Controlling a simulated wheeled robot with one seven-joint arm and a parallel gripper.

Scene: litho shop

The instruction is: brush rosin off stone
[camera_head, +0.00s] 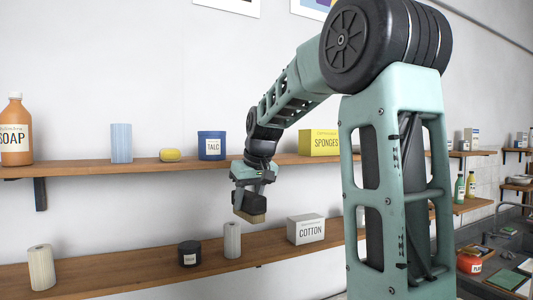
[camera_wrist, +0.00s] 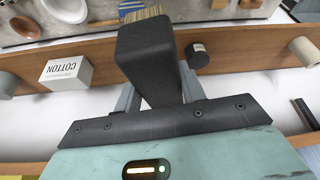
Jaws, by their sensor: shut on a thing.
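My gripper (camera_head: 252,186) hangs in front of the wall shelves and is shut on a dark block-shaped brush (camera_head: 250,203) with pale tan bristles pointing down. In the wrist view, the brush (camera_wrist: 148,58) sits between the fingers of my gripper (camera_wrist: 160,92), its bristles at the far end. The bristles look clear of any surface. I cannot make out the stone or any rosin in either view.
The upper shelf (camera_head: 90,168) bears an orange soap bottle (camera_head: 15,130), a blue tin (camera_head: 212,146) and a yellow sponges box (camera_head: 318,142). The lower shelf (camera_head: 130,272) bears a cotton box (camera_head: 306,229), a dark jar (camera_head: 189,253) and pale rolls. A grey surface (camera_wrist: 220,13) with several items lies beyond.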

